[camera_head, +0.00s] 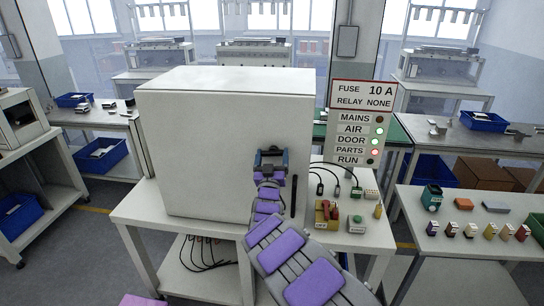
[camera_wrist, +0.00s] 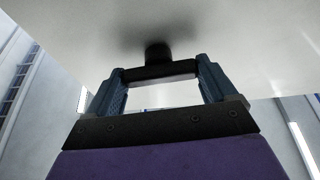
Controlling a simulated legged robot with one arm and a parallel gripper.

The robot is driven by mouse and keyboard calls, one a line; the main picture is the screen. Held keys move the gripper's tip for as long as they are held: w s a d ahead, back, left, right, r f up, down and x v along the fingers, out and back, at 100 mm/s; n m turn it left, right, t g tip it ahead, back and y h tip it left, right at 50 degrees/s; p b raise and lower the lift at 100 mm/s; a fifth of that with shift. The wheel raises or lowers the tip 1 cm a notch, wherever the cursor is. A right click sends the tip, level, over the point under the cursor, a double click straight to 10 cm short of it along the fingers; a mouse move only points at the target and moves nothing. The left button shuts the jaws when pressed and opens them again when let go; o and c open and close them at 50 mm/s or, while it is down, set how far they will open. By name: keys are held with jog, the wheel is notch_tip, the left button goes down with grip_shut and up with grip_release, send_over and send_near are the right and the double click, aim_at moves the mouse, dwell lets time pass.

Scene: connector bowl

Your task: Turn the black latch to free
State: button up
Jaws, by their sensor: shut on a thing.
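The black latch (camera_wrist: 160,72) shows in the wrist view as a short dark bar on a round black stem (camera_wrist: 157,52) that comes out of the pale cabinet face. My gripper (camera_head: 271,156) is at the front of the white cabinet (camera_head: 225,150), right of the middle of its face. In the wrist view the two blue fingers of my gripper are shut on the latch, one at each end of the bar. The bar lies crosswise between the fingers. In the head view my gripper mostly hides the latch. The cabinet front looks closed.
A vertical black handle (camera_head: 293,196) is on the cabinet front, right of my arm. A sign panel (camera_head: 361,95) with lamps stands to the right; AIR and DOOR look green, PARTS red.

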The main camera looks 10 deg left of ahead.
jog(key=n+y, duration=0.1)
jog(key=n, duration=0.2)
jog(key=n+g+y+p, duration=0.1)
jog(key=n+y, duration=0.1)
jog(key=n, duration=0.1)
jog(key=n+y, duration=0.1)
jog(key=n, duration=0.1)
jog(key=n+g+y, duration=0.1)
jog(key=n, duration=0.2)
jog(key=n+b, duration=0.1)
jog(key=n, duration=0.1)
jog(key=n+g+y, duration=0.1)
jog(key=n, duration=0.1)
jog(key=shift+d+g+b, duration=0.1)
jog(key=shift+g+b, duration=0.2)
jog(key=shift+b, duration=0.1)
jog(key=n+g+b, duration=0.2)
jog(key=n, duration=0.3)
jog(key=shift+s+n, duration=0.1)
jog(key=shift+n, duration=0.2)
jog(key=o, duration=0.8)
jog(key=shift+f, duration=0.1)
jog(key=shift+o, duration=0.2)
jog(key=shift+a, duration=0.2)
